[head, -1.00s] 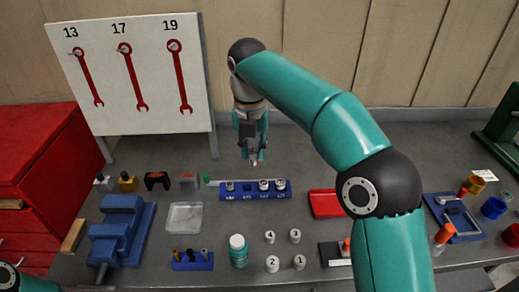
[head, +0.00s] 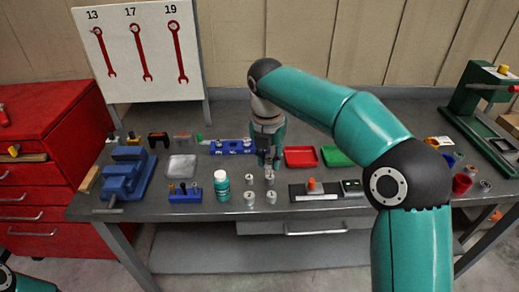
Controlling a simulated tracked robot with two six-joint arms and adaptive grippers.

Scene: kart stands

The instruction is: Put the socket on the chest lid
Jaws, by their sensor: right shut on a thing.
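The red tool chest (head: 50,119) stands at the far left, its flat red lid facing up. My right gripper (head: 268,165) is shut over the bench, in front of the right end of the blue socket rail (head: 222,150). The thing in its jaws is small and hard to make out; it looks like a metal socket. Other sockets stand in the rail, whose right end is hidden by the gripper. My left gripper is out of view; only a bit of my left arm shows at the bottom left corner.
Small grey cylinders (head: 250,197) and a teal bottle (head: 221,186) stand below the gripper. A red tray (head: 300,157) and green tray (head: 336,156) are to the right. A wrench board (head: 115,60) stands behind.

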